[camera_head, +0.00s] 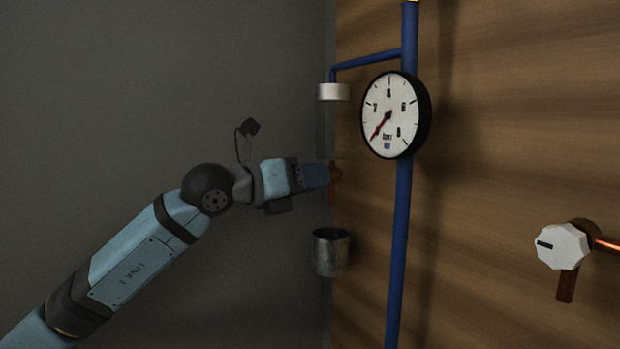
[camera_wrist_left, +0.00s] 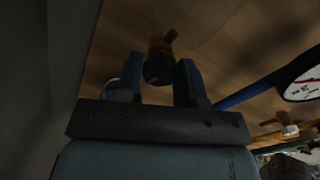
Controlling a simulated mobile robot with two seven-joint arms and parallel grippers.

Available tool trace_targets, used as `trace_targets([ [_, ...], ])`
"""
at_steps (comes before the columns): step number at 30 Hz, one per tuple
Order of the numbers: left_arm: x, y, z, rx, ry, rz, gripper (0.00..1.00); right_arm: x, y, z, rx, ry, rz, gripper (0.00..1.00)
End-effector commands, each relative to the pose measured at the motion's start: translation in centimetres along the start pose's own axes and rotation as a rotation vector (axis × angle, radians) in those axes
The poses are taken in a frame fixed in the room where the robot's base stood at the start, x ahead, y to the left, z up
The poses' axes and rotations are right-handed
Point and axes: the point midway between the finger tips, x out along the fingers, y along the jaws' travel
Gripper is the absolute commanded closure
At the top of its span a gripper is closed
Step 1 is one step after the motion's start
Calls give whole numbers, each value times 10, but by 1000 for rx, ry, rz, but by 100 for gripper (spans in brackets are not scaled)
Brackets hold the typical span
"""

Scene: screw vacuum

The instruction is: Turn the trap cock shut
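The trap cock is a small orange-brown fitting (camera_head: 336,181) on the wooden wall, mostly hidden behind my left gripper in the head view. In the left wrist view the cock (camera_wrist_left: 159,66) shows a dark rounded end and an orange-brown handle tilted up to the right. My left gripper (camera_head: 327,176) reaches it from the left. Its two blue fingers stand apart in the wrist view (camera_wrist_left: 162,72), with the dark end between them and narrow gaps visible on both sides. Contact cannot be told. My right gripper is not in view.
A blue pipe (camera_head: 400,230) carries a round gauge (camera_head: 390,115), its red needle pointing lower left. A white cap (camera_head: 334,92) tops a clear tube above the cock; a metal cup (camera_head: 331,253) is below. A white knob (camera_head: 562,246) on copper pipe is at right.

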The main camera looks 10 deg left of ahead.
Motion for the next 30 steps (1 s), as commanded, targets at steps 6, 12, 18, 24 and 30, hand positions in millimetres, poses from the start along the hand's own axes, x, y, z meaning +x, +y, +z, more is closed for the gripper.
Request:
trace_targets([
  [6, 0, 1, 0, 3, 0, 1, 89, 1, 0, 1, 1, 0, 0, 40],
  [12, 0, 1, -3, 50, -1, 0, 89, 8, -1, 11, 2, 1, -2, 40],
  [18, 0, 2, -6, 169, -2, -1, 89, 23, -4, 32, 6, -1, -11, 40],
  [24, 0, 2, -5, 323, -3, 0, 89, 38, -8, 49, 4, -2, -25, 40],
  [30, 0, 2, -4, 461, -2, 0, 89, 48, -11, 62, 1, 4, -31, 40],
])
